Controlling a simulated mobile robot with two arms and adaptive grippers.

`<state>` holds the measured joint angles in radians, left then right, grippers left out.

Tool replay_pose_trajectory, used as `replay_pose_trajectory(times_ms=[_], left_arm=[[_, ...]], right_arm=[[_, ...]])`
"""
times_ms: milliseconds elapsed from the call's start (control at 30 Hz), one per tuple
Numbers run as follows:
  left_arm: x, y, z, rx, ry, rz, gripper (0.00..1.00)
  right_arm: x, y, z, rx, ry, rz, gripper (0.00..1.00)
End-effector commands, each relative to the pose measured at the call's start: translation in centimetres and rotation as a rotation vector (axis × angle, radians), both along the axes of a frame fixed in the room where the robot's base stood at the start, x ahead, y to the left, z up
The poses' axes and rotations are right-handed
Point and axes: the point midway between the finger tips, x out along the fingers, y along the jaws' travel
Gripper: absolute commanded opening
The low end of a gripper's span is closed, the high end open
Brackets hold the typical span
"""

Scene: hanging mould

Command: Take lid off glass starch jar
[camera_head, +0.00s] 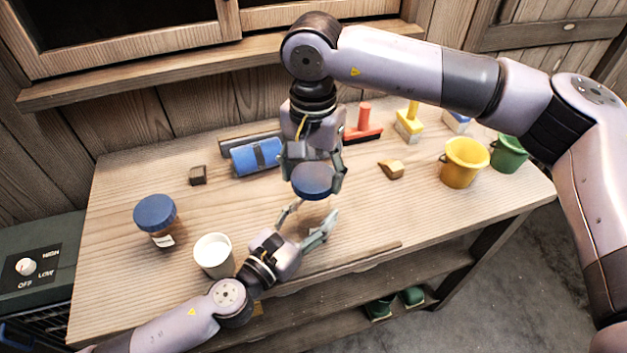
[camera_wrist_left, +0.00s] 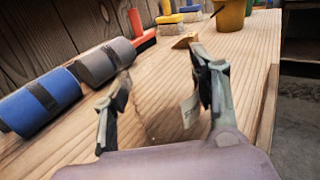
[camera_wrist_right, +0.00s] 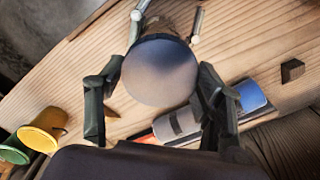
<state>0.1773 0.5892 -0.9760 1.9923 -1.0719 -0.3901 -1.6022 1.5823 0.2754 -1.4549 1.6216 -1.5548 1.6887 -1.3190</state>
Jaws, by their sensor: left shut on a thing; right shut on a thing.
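A clear glass jar with a pale label (camera_wrist_left: 188,111) stands between the fingers of my left gripper (camera_head: 312,214) near the table's front edge. In the left wrist view, the fingers (camera_wrist_left: 160,78) are shut on the jar's sides, and no lid shows on its top. A round blue lid (camera_head: 313,180) is between the fingers of my right gripper (camera_head: 313,172), which is shut on it from above. The lid also fills the middle of the right wrist view (camera_wrist_right: 160,72) and hides most of what is under it. It appears raised above the jar.
Another blue-lidded jar (camera_head: 155,218) and a white cup (camera_head: 213,258) stand at the left. A wooden wedge (camera_head: 391,169), yellow bucket (camera_head: 464,164) and green bucket (camera_head: 508,154) are right.

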Motion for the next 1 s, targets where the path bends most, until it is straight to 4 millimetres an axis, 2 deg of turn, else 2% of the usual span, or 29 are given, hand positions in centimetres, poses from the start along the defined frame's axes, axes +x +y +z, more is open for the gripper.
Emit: replay_pose_trajectory(times_ms=[200,233,567,867,1000], left_arm=[[-0.01,-0.01,-0.02,0.000,0.000,0.000,0.00],[-0.01,-0.01,-0.02,0.000,0.000,0.000,0.56],[0.00,0.00,-0.01,0.000,0.000,0.000,0.78],[-0.04,0.03,-0.01,0.000,0.000,0.000,0.78],[-0.83,0.63,-0.13,0.000,0.002,0.000,0.78]], right_arm=[[-0.03,-0.01,0.25,0.000,0.001,0.000,0.29],[-0.02,-0.01,0.25,0.000,0.001,0.000,0.29],[-0.01,-0.03,0.22,0.000,0.001,0.000,0.29],[-0.01,-0.03,0.22,0.000,0.001,0.000,0.29],[-0.01,-0.03,0.22,0.000,0.001,0.000,0.29]])
